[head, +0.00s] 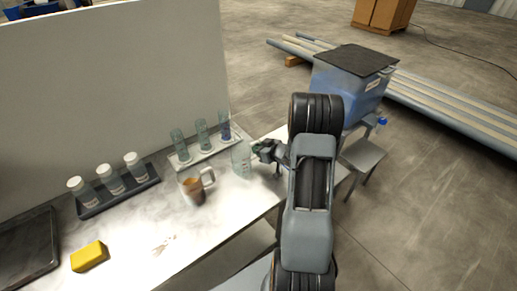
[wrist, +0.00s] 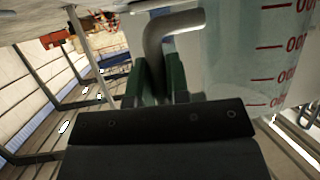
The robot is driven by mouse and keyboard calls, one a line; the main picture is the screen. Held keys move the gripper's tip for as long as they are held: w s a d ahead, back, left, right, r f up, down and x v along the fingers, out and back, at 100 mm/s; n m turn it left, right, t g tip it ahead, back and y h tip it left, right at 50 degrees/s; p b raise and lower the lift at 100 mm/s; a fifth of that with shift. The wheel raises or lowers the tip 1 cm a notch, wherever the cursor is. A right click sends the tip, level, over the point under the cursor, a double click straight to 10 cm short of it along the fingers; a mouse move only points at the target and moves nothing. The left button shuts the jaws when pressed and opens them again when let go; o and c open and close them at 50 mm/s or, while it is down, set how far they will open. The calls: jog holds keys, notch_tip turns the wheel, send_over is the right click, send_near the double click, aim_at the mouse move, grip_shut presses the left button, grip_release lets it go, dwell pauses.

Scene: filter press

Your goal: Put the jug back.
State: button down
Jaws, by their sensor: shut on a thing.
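The jug (head: 241,159) is clear, with a graduated wall; red marks show on it in the wrist view (wrist: 255,55). It is at the right part of the white table (head: 150,238), just in front of the rack of tubes. My gripper (head: 266,150) reaches in from the right and is shut on the jug's grey handle (wrist: 165,32). Its green finger pads (wrist: 165,80) lie on both sides of the handle. The jug looks roughly upright in the head view. I cannot tell whether its base touches the table.
A mug (head: 193,190) with brown contents stands close left of the jug. A white rack (head: 207,153) holds three glass tubes. A dark tray (head: 120,192) holds three white-capped bottles. A yellow sponge (head: 89,256) lies in front. A blue tank (head: 345,92) stands beyond the table's right end.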

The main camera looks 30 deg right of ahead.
jog(key=shift+s+f+b, duration=0.15)
jog(key=shift+f+b, duration=0.15)
jog(key=shift+f, duration=0.15)
jog(key=shift+s+a+f, duration=0.2)
jog(key=shift+f, duration=0.2)
jog(key=shift+b, duration=0.3)
jog(key=c, duration=1)
grip_release()
jog(key=shift+f, duration=0.1)
jog(key=shift+s, duration=0.1)
jog(key=shift+s+d+r, duration=0.25)
jog(key=shift+s+d, duration=0.05)
jog(key=shift+s, duration=0.15)
jog(key=v, duration=0.4)
jog(key=r+v, duration=0.1)
jog(key=v, duration=0.7)
jog(key=shift+d+r, duration=0.15)
jog(key=shift+r, duration=0.3)
